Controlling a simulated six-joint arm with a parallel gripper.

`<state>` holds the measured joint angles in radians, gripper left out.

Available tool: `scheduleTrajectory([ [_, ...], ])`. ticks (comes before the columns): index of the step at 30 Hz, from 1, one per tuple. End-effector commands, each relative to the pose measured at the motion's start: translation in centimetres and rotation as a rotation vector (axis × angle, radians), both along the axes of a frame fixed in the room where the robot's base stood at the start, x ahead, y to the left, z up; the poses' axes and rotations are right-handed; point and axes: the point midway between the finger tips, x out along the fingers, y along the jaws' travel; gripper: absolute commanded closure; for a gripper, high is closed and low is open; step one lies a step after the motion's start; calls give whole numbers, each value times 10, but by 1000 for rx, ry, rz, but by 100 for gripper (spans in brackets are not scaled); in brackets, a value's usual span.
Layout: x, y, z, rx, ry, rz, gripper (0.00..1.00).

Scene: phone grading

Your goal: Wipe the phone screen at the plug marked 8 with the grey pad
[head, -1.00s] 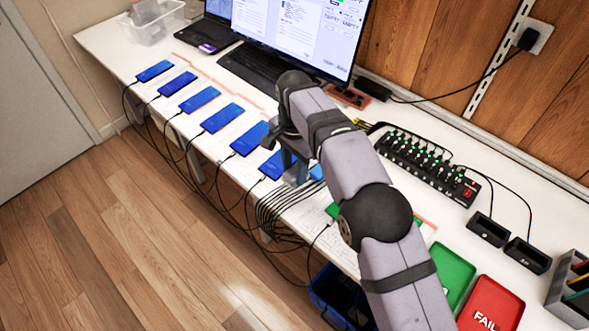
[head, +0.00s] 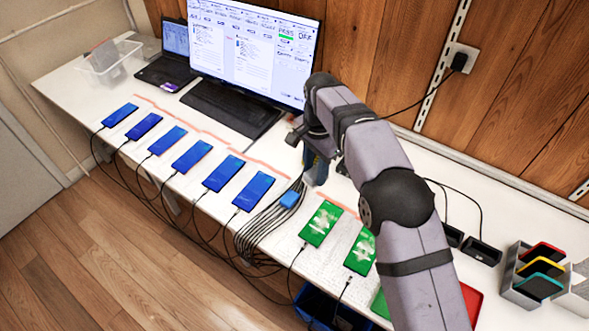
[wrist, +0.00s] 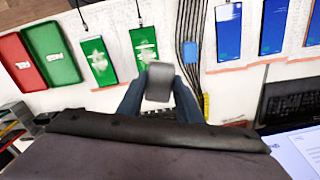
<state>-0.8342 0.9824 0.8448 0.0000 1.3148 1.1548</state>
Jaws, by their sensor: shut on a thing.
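The grey pad (wrist: 158,82) is between the two blue fingers of my gripper (wrist: 160,100), which is shut on it. In the head view my gripper (head: 316,168) hangs above the table behind the cable bundle, apart from the phones. Two phones with green, white-smudged screens lie on the right: one nearer the cables (head: 321,223) and one farther right (head: 361,250), partly hidden by my arm. The wrist view shows both, the nearer (wrist: 145,45) and the farther (wrist: 98,60). Plug numbers are too small to read, so I cannot tell which phone is at 8.
Several blue-screened phones (head: 207,174) lie in a row to the left, cabled at the front edge. A blue clip (head: 289,199) holds the cable bundle. A monitor (head: 256,45) and keyboard (head: 232,108) stand behind. Red (wrist: 20,62) and green (wrist: 52,53) trays lie beyond the green phones.

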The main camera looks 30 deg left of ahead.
Motion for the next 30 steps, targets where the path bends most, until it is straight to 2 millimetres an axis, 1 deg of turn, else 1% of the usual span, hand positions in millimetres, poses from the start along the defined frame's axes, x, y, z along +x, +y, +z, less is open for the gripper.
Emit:
scheduleTrajectory([
  [1,3,-10,10,-2,2,-16,86],
  [6,11,-46,18,-2,2,-71,86],
  [10,13,-79,21,-2,2,-119,86],
  [14,10,-113,17,-2,3,-171,86],
  [15,8,-124,13,-3,3,-189,86],
  [17,3,-140,7,-3,3,-216,86],
  [18,-1,-150,1,-4,4,-235,86],
  [21,-13,-169,-17,-4,4,-275,86],
  [24,-28,-183,-38,-4,4,-307,86],
  [30,-52,-198,-77,-3,3,-366,86],
])
